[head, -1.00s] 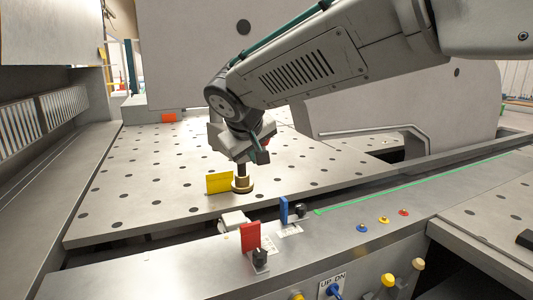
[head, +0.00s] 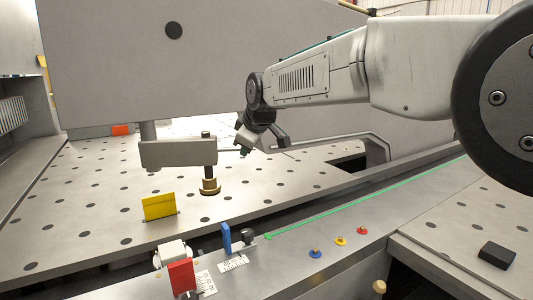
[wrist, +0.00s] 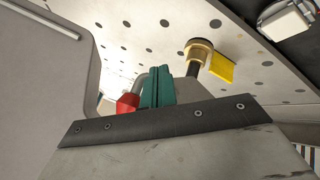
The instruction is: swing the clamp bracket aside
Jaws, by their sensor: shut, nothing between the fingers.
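The clamp bracket (head: 178,153) is a grey plate set on edge above the perforated table, in the head view. Its left end is by a grey post (head: 148,131). Its right end meets a dark upright rod on a brass collar (head: 209,187). The collar also shows in the wrist view (wrist: 198,48), but I cannot clearly make out the bracket there. My gripper (head: 243,151) is shut and empty. In the wrist view, a green and a red part show; the fingertips are not clear.
A yellow plate (head: 159,206) stands on the table (head: 100,185) in front of the bracket. A front ledge carries a red tab (head: 181,275), a blue tab (head: 226,238) and small coloured knobs. A large grey panel (head: 200,75) rises behind.

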